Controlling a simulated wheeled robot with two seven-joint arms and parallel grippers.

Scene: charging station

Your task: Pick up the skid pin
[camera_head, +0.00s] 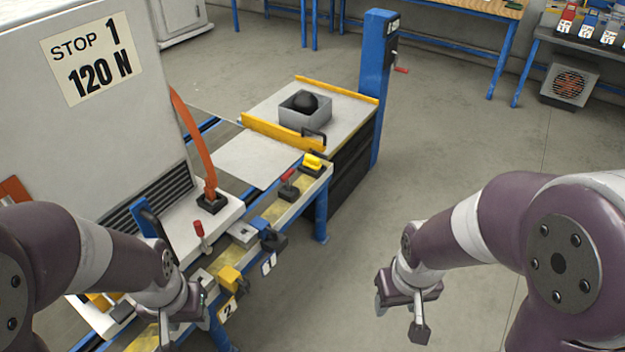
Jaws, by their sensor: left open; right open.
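A small red-topped pin (199,230) stands upright at the front edge of the white base plate under the big grey cabinet. Another red-handled piece (287,178) sits further back on the rail bench. I cannot tell for sure which of the two is the skid pin. My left gripper (182,325) is open and empty over the near end of the bench, nearer to me than the first red-topped pin and apart from it. My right gripper (401,316) is open and empty above the floor, right of the bench.
The rail bench (322,206) carries yellow and blue clamps (231,279) with number tags. Behind is a platform with a grey box (305,118) and a blue post (375,80).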

